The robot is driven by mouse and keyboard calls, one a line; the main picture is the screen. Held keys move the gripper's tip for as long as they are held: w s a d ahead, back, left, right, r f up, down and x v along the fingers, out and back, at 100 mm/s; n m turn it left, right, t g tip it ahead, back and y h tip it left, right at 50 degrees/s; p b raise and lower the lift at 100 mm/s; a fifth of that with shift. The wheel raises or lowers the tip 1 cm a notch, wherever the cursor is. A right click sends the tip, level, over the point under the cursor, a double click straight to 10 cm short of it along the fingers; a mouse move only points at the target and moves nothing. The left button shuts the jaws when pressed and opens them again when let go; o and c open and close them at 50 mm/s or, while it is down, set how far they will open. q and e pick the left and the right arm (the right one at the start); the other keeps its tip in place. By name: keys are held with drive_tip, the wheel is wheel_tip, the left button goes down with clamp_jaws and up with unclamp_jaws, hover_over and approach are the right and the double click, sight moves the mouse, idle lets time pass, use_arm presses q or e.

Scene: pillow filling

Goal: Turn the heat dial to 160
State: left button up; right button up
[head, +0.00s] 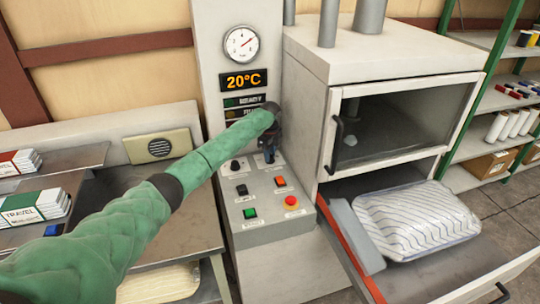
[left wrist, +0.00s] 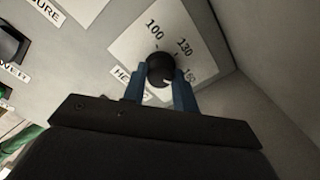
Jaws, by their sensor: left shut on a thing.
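The heat dial (left wrist: 159,66) is a round black knob on a pale scale plate (left wrist: 148,38) in the left wrist view. The plate shows 100, 130 and a partly visible 16-something; the HEAT label is partly covered by a finger. My left gripper (left wrist: 159,80) is shut on the dial, one blue finger on each side. A small white mark shows on the knob's lower right; its exact reading is unclear. In the head view my left gripper (head: 270,154) is at the control panel's upper right and hides the dial. My right gripper is not in view.
The display (head: 244,80) reads 20°C below a round gauge (head: 241,44). Other knobs, switches and a red button (head: 291,201) sit on the panel. A striped pillow (head: 412,220) lies on the open drawer at right, under the oven (head: 400,110).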

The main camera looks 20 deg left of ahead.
use_arm(q)
drive_tip(key=shift+r, duration=0.15)
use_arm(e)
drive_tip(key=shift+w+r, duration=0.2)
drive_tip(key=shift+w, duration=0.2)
use_arm(q)
drive_tip(key=o, duration=1)
drive_tip(key=shift+c, duration=0.2)
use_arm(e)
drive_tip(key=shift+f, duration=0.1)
use_arm(q)
drive_tip(key=shift+r, duration=0.1)
drive_tip(key=shift+r+b, duration=1.4)
drive_tip(key=shift+r, duration=2.35)
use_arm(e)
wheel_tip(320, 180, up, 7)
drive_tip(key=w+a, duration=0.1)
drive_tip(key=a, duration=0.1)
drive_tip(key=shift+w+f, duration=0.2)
use_arm(q)
drive_tip(key=shift+f, duration=0.15)
